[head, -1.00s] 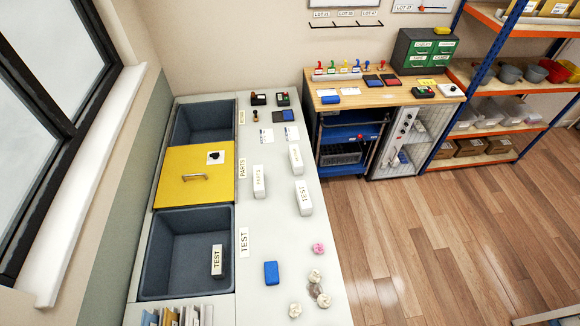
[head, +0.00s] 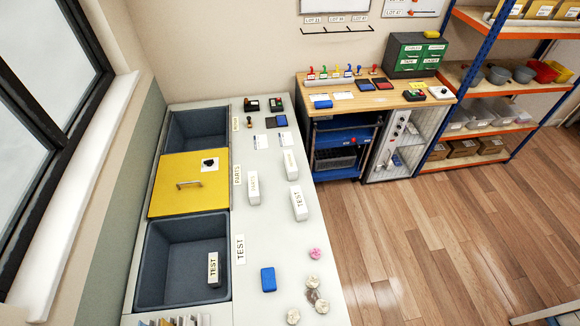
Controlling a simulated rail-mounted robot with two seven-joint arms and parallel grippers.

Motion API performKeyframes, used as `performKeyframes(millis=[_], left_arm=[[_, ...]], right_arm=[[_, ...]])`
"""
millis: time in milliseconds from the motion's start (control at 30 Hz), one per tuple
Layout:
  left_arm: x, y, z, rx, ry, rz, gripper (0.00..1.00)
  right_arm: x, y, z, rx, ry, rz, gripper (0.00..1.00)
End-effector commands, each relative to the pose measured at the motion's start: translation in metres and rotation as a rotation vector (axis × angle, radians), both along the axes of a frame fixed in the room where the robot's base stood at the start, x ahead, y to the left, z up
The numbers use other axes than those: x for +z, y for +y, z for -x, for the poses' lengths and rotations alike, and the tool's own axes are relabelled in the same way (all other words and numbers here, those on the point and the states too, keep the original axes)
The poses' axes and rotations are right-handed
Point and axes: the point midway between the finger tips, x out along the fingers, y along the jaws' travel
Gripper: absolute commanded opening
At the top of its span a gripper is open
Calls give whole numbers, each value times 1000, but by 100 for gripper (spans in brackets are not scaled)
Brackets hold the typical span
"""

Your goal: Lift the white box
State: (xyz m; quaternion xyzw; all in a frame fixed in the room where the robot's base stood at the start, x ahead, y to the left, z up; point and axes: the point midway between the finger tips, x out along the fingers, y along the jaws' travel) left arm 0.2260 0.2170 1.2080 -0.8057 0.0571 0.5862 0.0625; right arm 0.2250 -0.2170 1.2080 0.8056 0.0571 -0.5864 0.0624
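Several white boxes are in the head view. I cannot tell from the picture which box the task means. Neither of my grippers is in view.
A yellow lid (head: 180,200) with a handle covers the middle bin; the far bin (head: 198,135) is open. A blue block (head: 268,279), a pink lump (head: 315,254) and several pale crumpled lumps (head: 313,280) lie near the front. A wooden workbench (head: 365,100) stands beyond.

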Motion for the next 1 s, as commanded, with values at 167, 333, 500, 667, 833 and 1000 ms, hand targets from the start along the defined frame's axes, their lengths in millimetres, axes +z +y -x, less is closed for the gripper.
performKeyframes(millis=[167, 333, 500, 667, 833, 1000], left_arm=[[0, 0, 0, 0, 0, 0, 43], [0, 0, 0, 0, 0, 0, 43], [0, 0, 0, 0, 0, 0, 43], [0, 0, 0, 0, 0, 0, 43], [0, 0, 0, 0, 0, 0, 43], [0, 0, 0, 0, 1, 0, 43]], right_arm=[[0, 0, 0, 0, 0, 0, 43], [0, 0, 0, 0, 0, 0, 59], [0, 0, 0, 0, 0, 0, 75], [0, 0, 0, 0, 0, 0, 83], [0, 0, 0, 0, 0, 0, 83], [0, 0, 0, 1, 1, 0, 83]])
